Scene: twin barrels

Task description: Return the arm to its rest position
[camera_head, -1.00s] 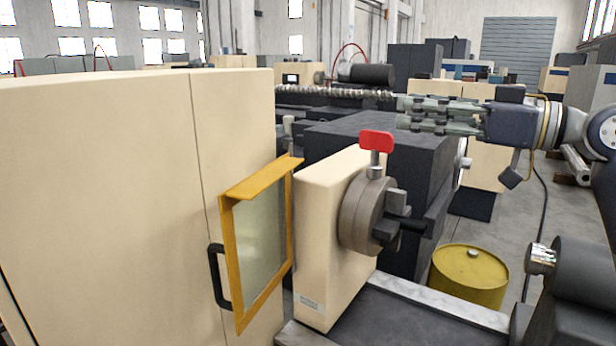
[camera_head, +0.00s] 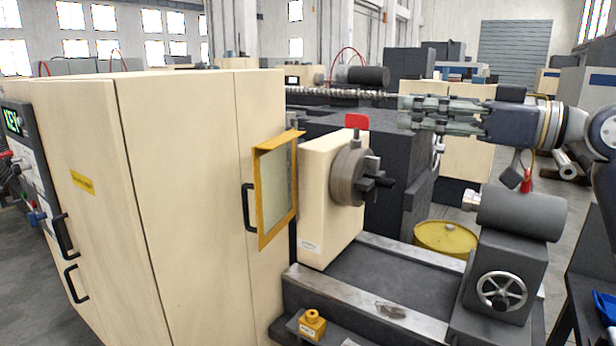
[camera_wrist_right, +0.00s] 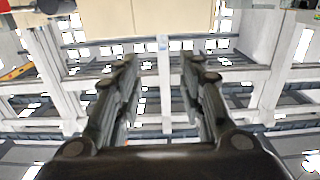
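My right gripper (camera_head: 402,112) is at the upper right of the head view, its arm reaching in from the right edge. Its two fingers are apart with nothing between them. In the right wrist view the gripper (camera_wrist_right: 158,68) also shows spread, empty fingers, with a cream machine surface at the top and a pale structure with windows behind. In the head view, the lathe's chuck (camera_head: 351,178) is to the lower left of the gripper, apart from it. A red-handled key (camera_head: 357,121) stands upright on the chuck. My left gripper is in neither view.
The cream lathe cabinet (camera_head: 180,180) with a yellow-framed guard (camera_head: 277,190) fills the left. A tailstock (camera_head: 505,250) with a handwheel stands at the lower right. A yellow barrel (camera_head: 445,238) is behind the lathe bed (camera_head: 370,275). A small yellow block (camera_head: 312,324) sits in front.

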